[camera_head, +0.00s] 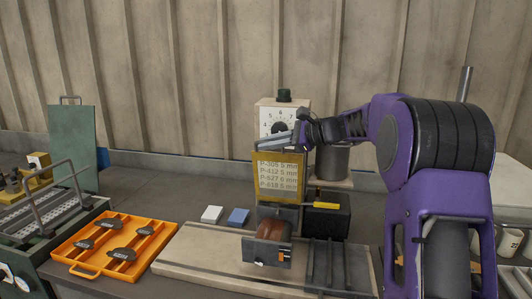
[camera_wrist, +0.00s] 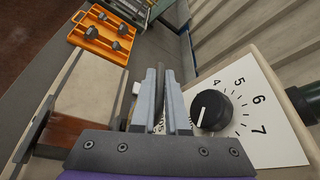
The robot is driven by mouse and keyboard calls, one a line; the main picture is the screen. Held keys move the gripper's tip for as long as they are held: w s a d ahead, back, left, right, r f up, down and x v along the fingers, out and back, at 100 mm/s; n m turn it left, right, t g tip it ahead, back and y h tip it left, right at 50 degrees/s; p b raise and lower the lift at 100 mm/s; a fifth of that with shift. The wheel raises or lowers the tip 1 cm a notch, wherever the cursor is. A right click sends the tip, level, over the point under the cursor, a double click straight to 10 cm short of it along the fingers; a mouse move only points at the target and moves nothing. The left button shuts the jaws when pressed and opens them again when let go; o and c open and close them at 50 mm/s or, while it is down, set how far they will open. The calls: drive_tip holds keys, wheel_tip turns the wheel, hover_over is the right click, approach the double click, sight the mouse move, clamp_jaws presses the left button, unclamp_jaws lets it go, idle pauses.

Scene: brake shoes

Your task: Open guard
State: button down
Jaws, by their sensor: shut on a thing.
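The guard (camera_head: 280,189) is a see-through yellow panel on the machine in the head view. It stands roughly upright, and lettering such as "P-305 5 mm" shows on or through it. My gripper (camera_head: 268,143) is at the guard's top edge, just below the dial. In the wrist view my gripper (camera_wrist: 164,76) has its two grey fingers close together, with a thin dark bar (camera_wrist: 160,92) between them. The bar looks like the guard's top edge or handle; which one I cannot tell. The fingers hide most of the guard in the wrist view.
A dial with a black knob (camera_head: 279,128) is close above my gripper. A brown block in a dark holder (camera_head: 266,252) sits below. An orange tray (camera_head: 70,265) with several dark parts stands left, beside white (camera_head: 212,214) and blue (camera_head: 238,216) blocks.

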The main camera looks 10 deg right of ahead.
drive_tip(key=shift+w+d+r+m+g, duration=0.1)
drive_tip(key=shift+w+d+m+g, duration=0.1)
drive_tip(key=shift+w, duration=0.3)
drive_tip(key=shift+w+d+r+m+g, duration=0.1)
drive_tip(key=shift+w+m, duration=0.1)
drive_tip(key=shift+w, duration=0.25)
drive_tip(key=c, duration=0.9)
unclamp_jaws()
